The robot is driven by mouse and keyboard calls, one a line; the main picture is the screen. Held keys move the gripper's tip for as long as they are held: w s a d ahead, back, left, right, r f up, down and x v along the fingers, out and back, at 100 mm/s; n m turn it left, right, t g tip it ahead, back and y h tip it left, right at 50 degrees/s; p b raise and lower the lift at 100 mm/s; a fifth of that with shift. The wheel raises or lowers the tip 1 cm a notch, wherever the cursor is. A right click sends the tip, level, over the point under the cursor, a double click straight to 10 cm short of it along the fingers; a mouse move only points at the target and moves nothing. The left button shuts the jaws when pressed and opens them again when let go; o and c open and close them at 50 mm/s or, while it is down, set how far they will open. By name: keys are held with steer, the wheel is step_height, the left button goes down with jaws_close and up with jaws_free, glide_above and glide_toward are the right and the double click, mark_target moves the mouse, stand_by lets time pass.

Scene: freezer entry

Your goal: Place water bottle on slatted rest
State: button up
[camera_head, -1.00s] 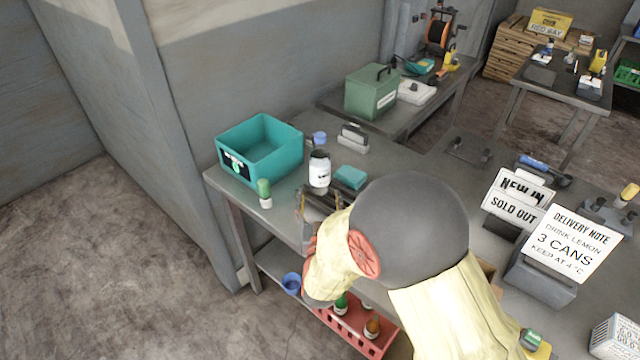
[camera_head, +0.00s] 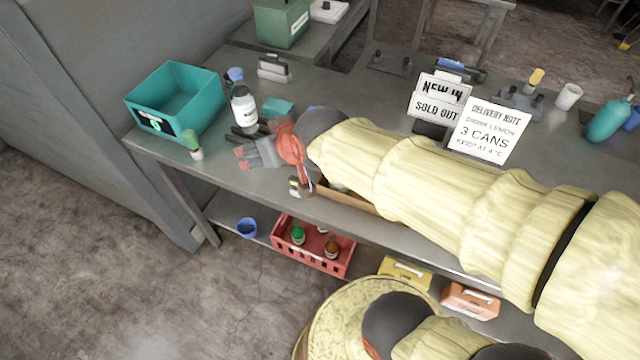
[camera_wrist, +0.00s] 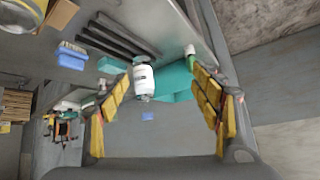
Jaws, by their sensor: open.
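A white bottle with a dark lid (camera_head: 243,108), which I take for the water bottle, stands upright on the grey table. The dark slatted rest (camera_head: 268,129) lies close to its base, partly hidden by my gripper in the head view. Its long bars show clearly in the wrist view (camera_wrist: 115,38), ending near the bottle (camera_wrist: 144,80). I cannot tell whether the bottle's base touches the bars. My gripper (camera_head: 241,158) is open and empty, low over the table's front edge, in front of the bottle. In the wrist view the bottle appears between the spread fingers (camera_wrist: 160,80), but farther away.
A teal crate (camera_head: 133,108) stands left of the bottle, with a small green-capped bottle (camera_head: 193,145) at its front. Signs (camera_head: 490,132) stand to the right. A red crate (camera_head: 320,262) is on the lower shelf.

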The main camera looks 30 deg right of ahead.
steer(key=s+d+r+g+h, duration=0.1)
steer(key=s+d+g, duration=0.2)
steer(key=s, duration=1.1)
steer(key=shift+s+d, duration=0.4)
steer(key=shift+d, duration=0.35)
